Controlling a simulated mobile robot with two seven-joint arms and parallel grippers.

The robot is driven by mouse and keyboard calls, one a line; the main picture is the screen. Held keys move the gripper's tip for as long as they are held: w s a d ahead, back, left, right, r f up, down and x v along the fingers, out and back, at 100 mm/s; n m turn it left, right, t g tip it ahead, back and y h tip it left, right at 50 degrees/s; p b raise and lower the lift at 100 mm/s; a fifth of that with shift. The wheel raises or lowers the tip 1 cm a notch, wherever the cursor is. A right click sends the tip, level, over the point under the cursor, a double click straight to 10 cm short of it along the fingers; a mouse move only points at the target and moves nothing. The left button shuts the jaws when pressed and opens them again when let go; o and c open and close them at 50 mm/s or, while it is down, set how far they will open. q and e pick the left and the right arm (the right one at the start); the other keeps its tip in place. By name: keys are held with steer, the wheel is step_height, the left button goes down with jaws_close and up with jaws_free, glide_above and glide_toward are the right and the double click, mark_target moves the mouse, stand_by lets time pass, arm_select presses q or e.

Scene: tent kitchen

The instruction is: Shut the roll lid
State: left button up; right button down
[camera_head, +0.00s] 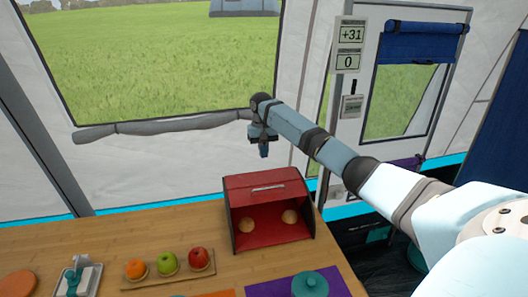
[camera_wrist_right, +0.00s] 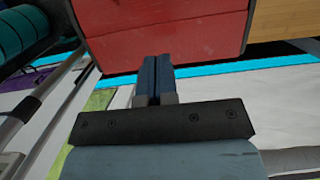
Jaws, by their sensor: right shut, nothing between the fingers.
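The red bread bin (camera_head: 232,222) stands on the wooden counter near its back right corner. Its front is open; the roll lid (camera_head: 290,178) is up, with a pale bar handle (camera_head: 268,188) along it. Two round buns (camera_head: 289,216) sit inside. My right gripper (camera_head: 263,154) is shut and empty, pointing down above and behind the bin, apart from it in the head view. In the right wrist view the shut fingers (camera_wrist_right: 156,78) show in front of the bin's red surface (camera_wrist_right: 165,30); contact cannot be told there. My left gripper is not in view.
A wooden tray (camera_head: 205,272) with an orange, a green apple and a red apple is left of the bin. A teal lidded pot (camera_head: 310,284) stands on a purple mat (camera_head: 261,287) in front. A butter dish (camera_head: 78,278) is at the left. Bare counter lies between.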

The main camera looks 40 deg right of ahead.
glide_toward(268, 194)
steer(key=w, duration=0.1)
steer(key=d+f, duration=0.1)
steer(key=w, duration=0.1)
steer(key=shift+w+d+f, duration=0.25)
steer(key=shift+w+f, duration=0.1)
steer(key=shift+s+a+f, duration=0.35)
steer(key=shift+s+f, duration=0.1)
steer(key=shift+s, duration=0.15)
steer(key=shift+s+a+f, duration=0.35)
steer(key=shift+s+f, duration=0.05)
steer(key=shift+s, duration=0.25)
steer(key=shift+s+a+f+p, duration=0.25)
steer(key=shift+s+p, duration=0.05)
steer(key=shift+s, duration=0.05)
